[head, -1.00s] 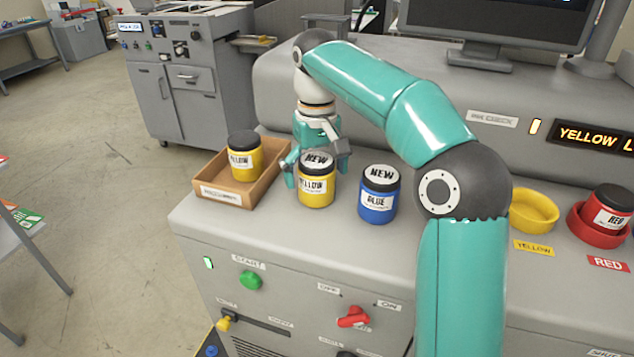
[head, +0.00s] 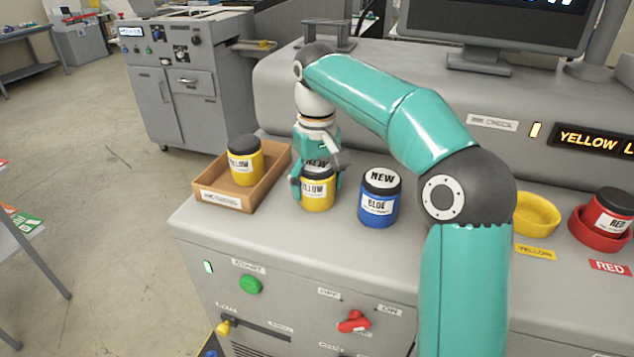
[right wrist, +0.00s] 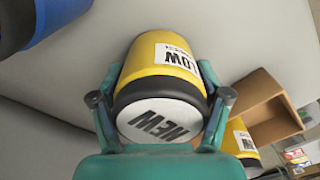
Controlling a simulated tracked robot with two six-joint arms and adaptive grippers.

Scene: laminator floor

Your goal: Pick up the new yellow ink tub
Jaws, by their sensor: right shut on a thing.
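The new yellow ink tub (head: 317,196) stands upright on the grey machine top, its lid marked NEW. My right gripper (head: 317,182) comes down on it from above and is shut on it, one finger on each side. In the right wrist view the yellow tub (right wrist: 165,62) sits between the two fingers (right wrist: 160,110), its white lid label facing the camera. The gripper hides part of the lid in the head view. I cannot tell any gap under the tub. My left gripper is not in view.
A blue NEW tub (head: 380,200) stands close to the right. A brown open tray (head: 222,199) with another yellow tub (head: 245,160) is to the left. An empty yellow holder (head: 536,214) and a red tub (head: 608,210) in a red holder are at the right.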

